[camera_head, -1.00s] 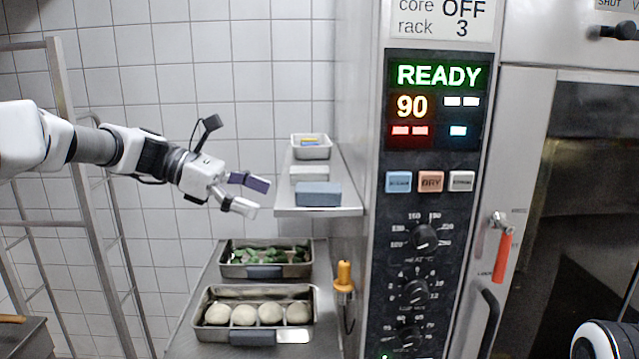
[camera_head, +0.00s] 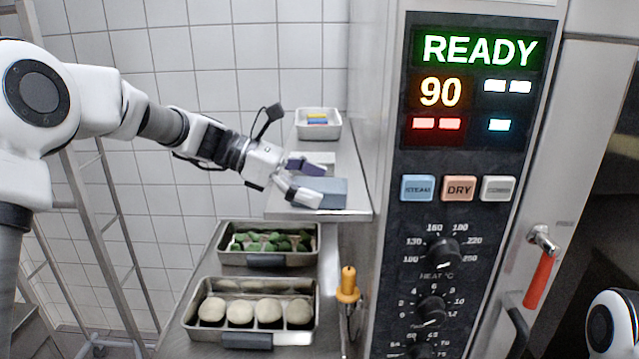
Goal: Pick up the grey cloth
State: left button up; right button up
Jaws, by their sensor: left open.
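Two folded, block-like pieces lie on the steel side shelf. The front one is blue-grey (camera_head: 335,192); a paler grey piece (camera_head: 318,158) lies just behind it. I cannot tell for certain which is the grey cloth. My left gripper (camera_head: 313,183) is open and empty, reaching in from the left. Its purple-tipped finger and white finger overlap both pieces in the view, partly hiding them. Whether it touches either one is not clear. My right gripper is not in view.
A small tray (camera_head: 318,131) with coloured items stands at the shelf's back. Below are a pan with green food (camera_head: 217,245) and a pan with dough balls (camera_head: 190,318). An orange-handled probe (camera_head: 348,283) hangs beside the oven panel (camera_head: 455,240). A rack (camera_head: 115,240) stands left.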

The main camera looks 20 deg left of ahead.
pick_arm(q)
jog(key=shift+w+d+f, duration=0.35)
jog(key=shift+w, duration=0.1)
jog(key=shift+s+a+r, duration=0.15)
jog(key=shift+s+r, duration=0.05)
jog(key=shift+s, duration=0.2)
jog(key=c, duration=1.1)
jog(key=shift+c, duration=0.7)
jog(key=shift+w, duration=0.1)
